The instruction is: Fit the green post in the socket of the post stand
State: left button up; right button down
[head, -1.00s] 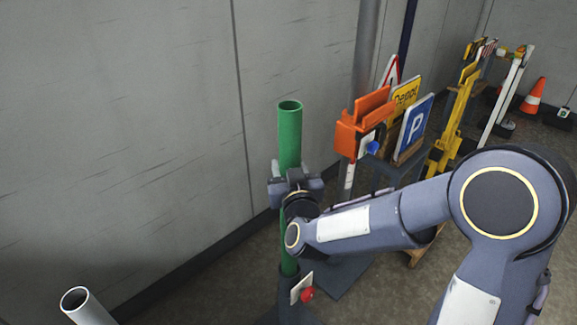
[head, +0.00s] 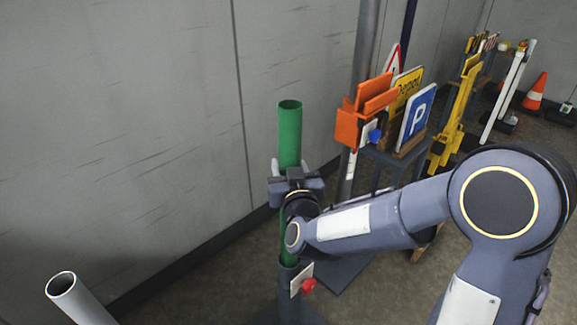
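The green post (head: 290,136) stands upright. My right gripper (head: 291,174), on the arm that comes in from the right, is shut around it at about mid-height. Below my wrist a short green stretch shows, and the post's lower end meets the top of the dark grey post stand (head: 289,302). The lower end is hidden by the stand's tube and looks to be inside the socket; how deep I cannot tell. A white plate (head: 301,279) and a red knob (head: 308,285) are on the stand's side. My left gripper is out of view.
A grey wall (head: 120,130) runs behind the post. To the right stand an orange box (head: 350,130), a blue P sign (head: 417,118) and a yellow sign (head: 406,90). An orange cone (head: 535,92) is far right. A white tube (head: 75,295) rises at lower left.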

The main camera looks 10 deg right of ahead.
dwell(0.3)
jog(key=c, duration=0.9)
grip_release()
jog(key=shift+o, duration=1)
jog(key=shift+f, duration=0.1)
jog(key=shift+f, duration=0.1)
jog(key=s, duration=0.7)
jog(key=shift+s, duration=0.4)
